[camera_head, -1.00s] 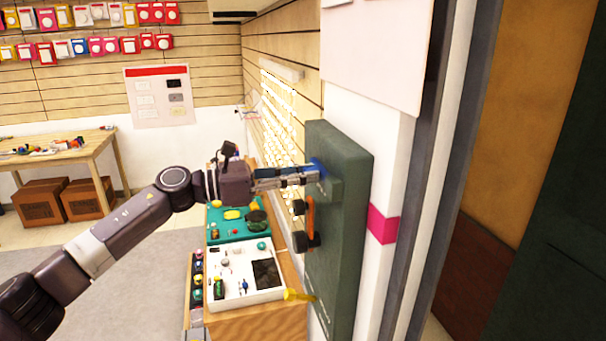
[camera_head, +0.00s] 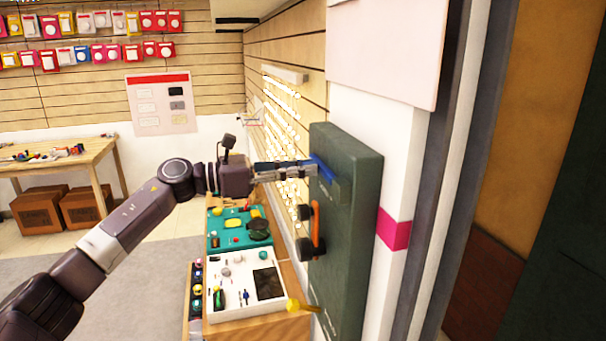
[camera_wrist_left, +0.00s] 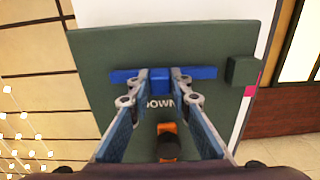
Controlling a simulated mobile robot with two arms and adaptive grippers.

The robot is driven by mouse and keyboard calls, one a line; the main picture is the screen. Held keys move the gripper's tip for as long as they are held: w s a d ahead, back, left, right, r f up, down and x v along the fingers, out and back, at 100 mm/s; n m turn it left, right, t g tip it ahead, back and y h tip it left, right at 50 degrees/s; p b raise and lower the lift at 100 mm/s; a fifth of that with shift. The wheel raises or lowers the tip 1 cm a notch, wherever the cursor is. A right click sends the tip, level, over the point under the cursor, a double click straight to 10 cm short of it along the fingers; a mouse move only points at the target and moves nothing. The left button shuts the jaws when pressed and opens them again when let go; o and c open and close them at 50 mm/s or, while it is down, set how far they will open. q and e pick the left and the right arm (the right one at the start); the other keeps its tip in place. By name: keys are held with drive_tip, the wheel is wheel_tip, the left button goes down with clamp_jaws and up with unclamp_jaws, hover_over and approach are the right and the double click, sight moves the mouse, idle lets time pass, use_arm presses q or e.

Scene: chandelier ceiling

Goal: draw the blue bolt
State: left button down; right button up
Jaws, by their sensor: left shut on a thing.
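The blue bolt (camera_head: 325,168) is on the face of a dark green panel (camera_head: 350,220) fixed to the wall. In the left wrist view the bolt (camera_wrist_left: 203,73) is a horizontal blue bar with a raised middle part, above the white word "DOWN". Its right end stands a small gap away from a green block (camera_wrist_left: 243,72). My left gripper (camera_head: 312,170) is at the panel, shut on the bolt's middle part; its fingers (camera_wrist_left: 160,82) stand on either side of that part in the wrist view. My right gripper is in neither view.
An orange handle (camera_head: 316,228) with dark ends sits lower on the panel, and a yellow knob (camera_head: 296,305) below it. A white tray (camera_head: 222,312) and a teal tray (camera_head: 215,243) stand left of the panel. A wooden table (camera_head: 90,160) stands far left.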

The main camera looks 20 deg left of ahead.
use_arm(q)
drive_tip(key=shift+w+a+r, duration=0.1)
drive_tip(key=shift+a+r, duration=0.05)
drive_tip(key=shift+r, duration=0.1)
drive_tip(key=c, duration=2.2)
unclamp_jaws()
drive_tip(key=o, duration=0.4)
drive_tip(key=shift+w+a+f, duration=0.15)
drive_tip(key=shift+w+f, duration=0.05)
drive_tip(key=shift+o, duration=0.2)
drive_tip(key=shift+s, duration=0.25)
drive_tip(key=v, duration=1.1)
drive_tip(key=shift+a, duration=0.35)
drive_tip(key=shift+s, duration=0.1)
